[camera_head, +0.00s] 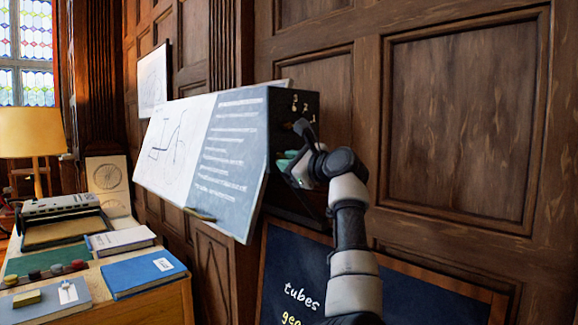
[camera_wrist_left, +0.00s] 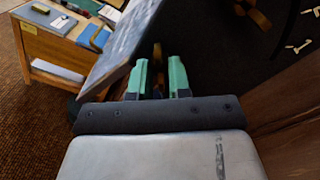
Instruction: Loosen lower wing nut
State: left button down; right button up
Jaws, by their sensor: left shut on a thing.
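The drafting board (camera_head: 235,150), with a drawing and white writing, tilts out from the panelled wall. Its dark side bracket (camera_head: 290,105) faces right. My left gripper (camera_head: 290,163) reaches the lower part of that bracket with teal fingers. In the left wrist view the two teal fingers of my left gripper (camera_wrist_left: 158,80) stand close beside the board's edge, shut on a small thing. A brownish bit shows between them, apparently the lower wing nut (camera_wrist_left: 157,56); its shape is mostly hidden. My right gripper is not in view.
A chalkboard (camera_head: 300,270) with writing stands below the board, behind my arm. A wooden desk (camera_head: 150,305) at left carries books (camera_head: 143,274), a typewriter-like machine (camera_head: 60,206) and a lamp (camera_head: 32,135). Panelled wall (camera_head: 465,120) fills the right.

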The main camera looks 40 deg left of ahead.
pick_arm(q)
jog(key=shift+f+n, duration=0.2)
jog(key=shift+n, duration=0.4)
jog(key=c, duration=1.1)
grip_release()
jog(key=shift+r, duration=0.1)
jog(key=shift+o, duration=0.2)
jog(key=shift+d, duration=0.1)
jog(key=d+b, duration=0.2)
jog(key=d, duration=0.8)
jog(key=shift+s+d, duration=0.3)
jog(key=shift+s, duration=0.1)
